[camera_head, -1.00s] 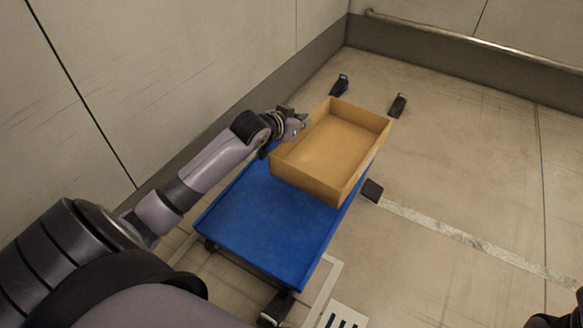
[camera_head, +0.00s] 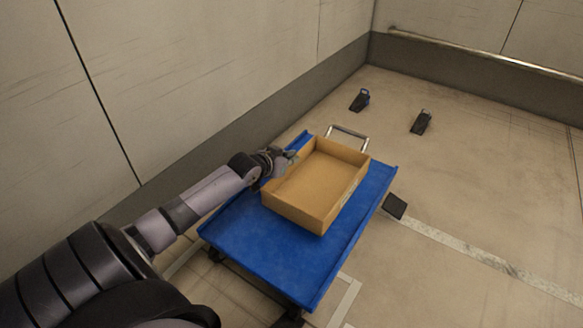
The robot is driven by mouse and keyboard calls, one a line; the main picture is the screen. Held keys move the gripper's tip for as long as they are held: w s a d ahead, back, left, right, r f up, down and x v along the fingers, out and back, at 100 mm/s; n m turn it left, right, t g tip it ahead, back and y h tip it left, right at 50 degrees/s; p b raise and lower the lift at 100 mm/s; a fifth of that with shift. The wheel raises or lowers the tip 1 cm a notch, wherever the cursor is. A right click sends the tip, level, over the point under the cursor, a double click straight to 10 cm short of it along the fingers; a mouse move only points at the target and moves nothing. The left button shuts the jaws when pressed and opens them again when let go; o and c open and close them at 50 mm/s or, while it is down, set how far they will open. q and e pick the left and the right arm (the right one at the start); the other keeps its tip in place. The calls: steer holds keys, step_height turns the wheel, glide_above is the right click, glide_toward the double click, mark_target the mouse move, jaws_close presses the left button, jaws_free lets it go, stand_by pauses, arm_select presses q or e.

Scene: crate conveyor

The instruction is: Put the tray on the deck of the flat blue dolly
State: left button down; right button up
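The tan open tray (camera_head: 341,201) is over the deck of the flat blue dolly (camera_head: 252,240), towards its far end. The tray looks empty and about level. Its underside is hidden, so I cannot tell whether it rests on the deck or hangs just above. My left gripper (camera_head: 289,158) is at the tray's left wall, near the far corner, and appears shut on that wall. The fingertips are small and partly hidden. My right gripper is not in view.
A metal handle (camera_head: 348,134) rises at the dolly's far end. Two dark wedges (camera_head: 360,100) (camera_head: 421,122) stand on the floor beyond it. Another dark block (camera_head: 395,206) is by the dolly's right edge. A wall runs along the left; the floor at right is clear.

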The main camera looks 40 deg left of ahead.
mark_target(292, 173)
arm_select(q)
step_height(292, 173, down, 2)
steer(key=shift+f+b, duration=0.2)
steer(key=shift+b, duration=0.35)
step_height(292, 173, down, 4)
steer(key=b, duration=0.2)
steer(key=shift+b, duration=0.4)
steer(key=shift+r, duration=0.25)
steer(key=c, duration=2.3)
jaws_free()
steer(key=shift+f, duration=0.2)
steer(key=o, duration=0.5)
